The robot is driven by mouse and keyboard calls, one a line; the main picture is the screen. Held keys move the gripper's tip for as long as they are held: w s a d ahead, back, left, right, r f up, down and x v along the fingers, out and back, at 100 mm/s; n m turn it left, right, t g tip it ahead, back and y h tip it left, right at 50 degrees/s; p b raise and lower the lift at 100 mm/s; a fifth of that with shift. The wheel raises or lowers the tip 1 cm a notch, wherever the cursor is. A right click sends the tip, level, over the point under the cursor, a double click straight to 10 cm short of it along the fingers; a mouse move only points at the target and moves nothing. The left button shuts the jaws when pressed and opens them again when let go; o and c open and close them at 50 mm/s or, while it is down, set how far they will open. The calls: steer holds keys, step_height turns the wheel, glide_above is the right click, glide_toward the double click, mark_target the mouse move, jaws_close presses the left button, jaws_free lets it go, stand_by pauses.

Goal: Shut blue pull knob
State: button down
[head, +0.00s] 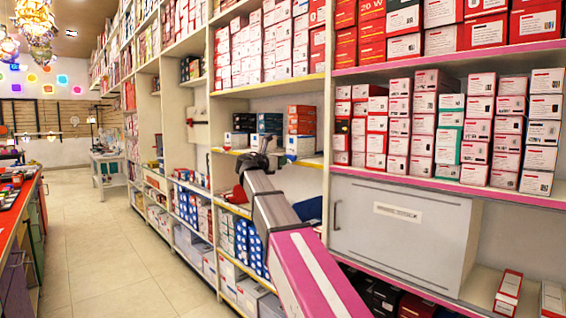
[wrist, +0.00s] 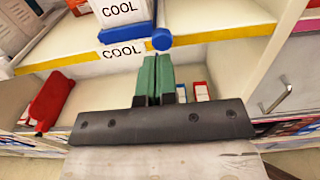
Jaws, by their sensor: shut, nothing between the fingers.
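In the wrist view, a round blue pull knob (wrist: 162,39) sits just beyond my fingertips, beside a white label reading COOL. I cannot tell how far out the part it is fixed to stands. My gripper (wrist: 153,62) has green fingers, which are shut together and empty. The fingertips are just below and slightly left of the knob; I cannot tell if they touch it. In the head view, my gripper (head: 264,148) is at the yellow-edged shelf, and the knob cannot be made out there.
A yellow shelf edge (wrist: 80,61) runs across the wrist view. A red object (wrist: 50,98) lies left and a metal handle (wrist: 276,98) is right. In the head view, a grey cabinet (head: 400,262) stands right of my arm. The aisle floor (head: 110,240) is clear.

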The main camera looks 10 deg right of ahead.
steer(key=v, duration=1)
steer(key=s+d+f+m+g+y, duration=0.2)
steer(key=d+f+m, duration=0.1)
steer(key=f, duration=0.8)
steer(key=s+d+f+m+g+y, duration=0.1)
steer(key=s+d+f+m+y, duration=0.15)
steer(key=f, duration=0.85)
steer(key=s+d+f+m+g+y, duration=0.2)
steer(key=d+f+m, duration=0.15)
steer(key=f, duration=0.75)
steer(key=s+f+m+g+y, duration=0.2)
steer(key=s+f+m+y, duration=0.2)
steer(key=s+f+m, duration=0.4)
steer(key=s+d+f+m+g+y, duration=0.1)
steer(key=s+f+m+g+y, duration=0.2)
steer(key=s+f+m, duration=0.4)
steer(key=s+f+y, duration=0.1)
steer(key=s+f, duration=0.3)
steer(key=f, duration=0.6)
steer(key=shift+s+f+m, duration=0.25)
steer(key=shift+m, duration=0.15)
steer(key=shift+y, duration=0.25)
